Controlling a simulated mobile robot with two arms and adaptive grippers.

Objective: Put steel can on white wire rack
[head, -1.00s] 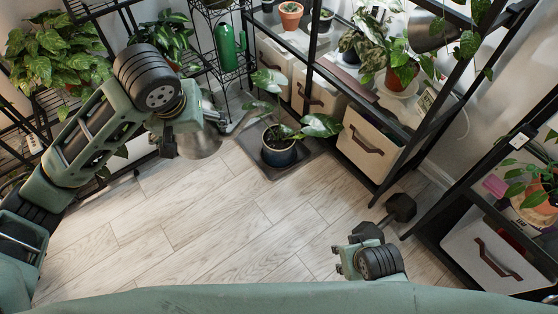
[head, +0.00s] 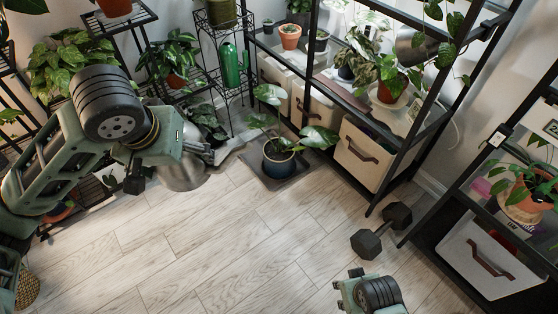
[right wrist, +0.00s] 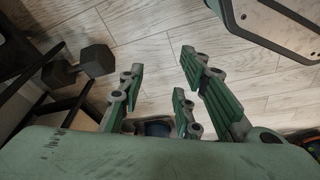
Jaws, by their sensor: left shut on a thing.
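The steel can (head: 181,173) is a shiny silver can with a spout, at centre left in the head view. My left gripper (head: 200,148) is shut on it and holds it above the floor; the gripper and wrist hide its upper part. My right gripper (head: 343,292) is low at the front, and in the right wrist view it (right wrist: 160,85) is open and empty. I cannot make out a white wire rack; the wire stands in view look black.
A potted plant (head: 278,158) stands on a dark floor tray. A black wire stand (head: 232,92) holds a green bottle (head: 230,66). A dumbbell (head: 381,231) lies near my right gripper. Black shelves with white bins (head: 360,155) line the right. The middle floor (head: 235,235) is clear.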

